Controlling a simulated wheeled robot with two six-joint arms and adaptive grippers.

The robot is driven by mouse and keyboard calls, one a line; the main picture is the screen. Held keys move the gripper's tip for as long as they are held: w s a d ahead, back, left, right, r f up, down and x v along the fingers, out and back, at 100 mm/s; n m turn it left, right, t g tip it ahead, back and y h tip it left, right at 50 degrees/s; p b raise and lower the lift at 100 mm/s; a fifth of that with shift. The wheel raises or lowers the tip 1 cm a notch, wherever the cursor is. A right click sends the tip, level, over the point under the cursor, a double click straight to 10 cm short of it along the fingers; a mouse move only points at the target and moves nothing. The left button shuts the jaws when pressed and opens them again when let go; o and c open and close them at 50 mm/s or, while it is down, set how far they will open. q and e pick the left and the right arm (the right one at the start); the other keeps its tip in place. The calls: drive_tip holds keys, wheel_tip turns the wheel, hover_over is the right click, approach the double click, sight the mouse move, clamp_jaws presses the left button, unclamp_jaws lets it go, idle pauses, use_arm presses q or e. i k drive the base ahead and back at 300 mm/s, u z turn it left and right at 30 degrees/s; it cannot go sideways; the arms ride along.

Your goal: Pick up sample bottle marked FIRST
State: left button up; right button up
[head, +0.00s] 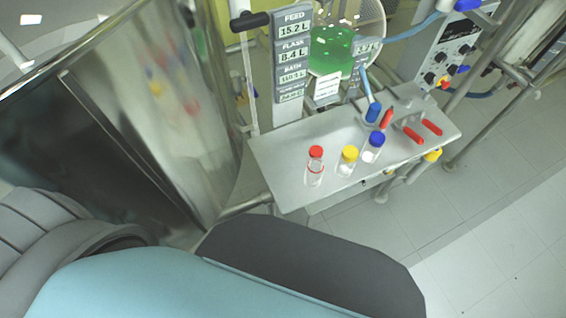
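Three small clear bottles stand upright on a pale metal shelf (272,157). One has a red cap (316,152) and stands at the left. One has a yellow cap (349,152) in the middle, and one has a blue cap (377,138) at the right. The yellow- and blue-capped bottles seem to hold something white; the red-capped one looks clear with a red ring. No FIRST mark is readable on any bottle. Neither of my grippers shows; only large grey and light blue parts of my arms fill the lower left and bottom.
Grey displays (292,53) stand behind the shelf, beside a round glass vessel with green liquid (331,48). Several red-handled items (414,137) lie at the shelf's right, near a blue-ended tool (373,113). A shiny metal panel (150,90) stands left. Tiled floor (470,215) is clear at right.

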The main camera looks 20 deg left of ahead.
sight(314, 172)
drive_tip(key=u, duration=2.65)
drive_tip(key=k, duration=1.45)
drive_tip(key=z, duration=2.4)
